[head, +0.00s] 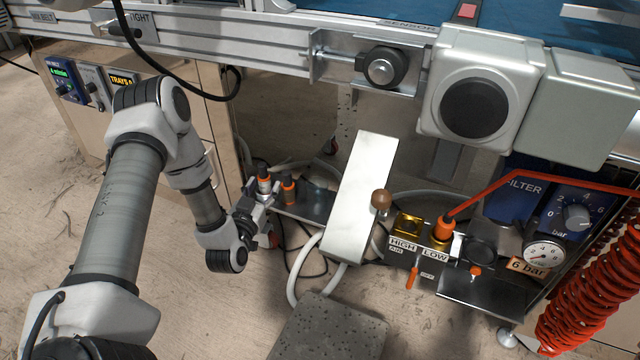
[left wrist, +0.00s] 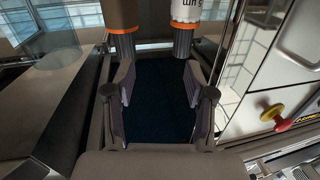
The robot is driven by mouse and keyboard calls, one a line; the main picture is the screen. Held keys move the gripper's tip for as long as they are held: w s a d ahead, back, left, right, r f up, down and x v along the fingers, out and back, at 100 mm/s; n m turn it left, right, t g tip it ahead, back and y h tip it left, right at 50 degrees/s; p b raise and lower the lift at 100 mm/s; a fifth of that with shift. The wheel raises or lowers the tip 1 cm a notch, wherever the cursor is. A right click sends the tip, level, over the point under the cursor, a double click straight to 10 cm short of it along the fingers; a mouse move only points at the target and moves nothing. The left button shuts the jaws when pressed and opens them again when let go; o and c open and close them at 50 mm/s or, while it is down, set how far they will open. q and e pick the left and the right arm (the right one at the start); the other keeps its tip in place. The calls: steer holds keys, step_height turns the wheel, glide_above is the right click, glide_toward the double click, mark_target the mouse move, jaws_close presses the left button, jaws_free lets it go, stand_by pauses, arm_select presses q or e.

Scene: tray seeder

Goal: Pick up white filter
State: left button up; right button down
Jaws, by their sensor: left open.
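The white filter (head: 264,184) stands upright on a small metal shelf, with an orange cap. In the left wrist view the white filter (left wrist: 190,10) shows at the top edge, cut off, with black lettering, an orange band and a dark lower end. A brown-orange filter (head: 289,190) stands beside it; it also shows in the left wrist view (left wrist: 121,14). My left gripper (head: 259,199) is close to the white filter in the head view. In the left wrist view the gripper (left wrist: 158,82) is open and empty, with the filters beyond its fingertips. My right gripper is not in view.
A tilted pale metal plate (head: 361,195) with a brown knob (head: 381,199) stands right of the shelf (head: 315,207). A cabinet (head: 205,140) is behind my left arm. Hoses run around the shelf. A panel with a gauge (head: 544,254) and red coiled hose (head: 590,300) is farther right.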

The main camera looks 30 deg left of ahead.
mark_target(261, 170)
arm_select(q)
steer(key=shift+n+y, duration=0.4)
steer(key=shift+n, duration=0.1)
steer(key=w+a+b, duration=0.2)
steer(key=w, duration=0.1)
steer(key=w+a+b, duration=0.3)
steer(key=shift+w+a+f, duration=0.1)
steer(key=shift+w+f, duration=0.05)
steer(key=shift+f, duration=0.05)
steer(key=shift+w+r, duration=0.15)
steer(key=shift+r, duration=0.1)
steer(key=shift+c, duration=0.3)
jaws_close()
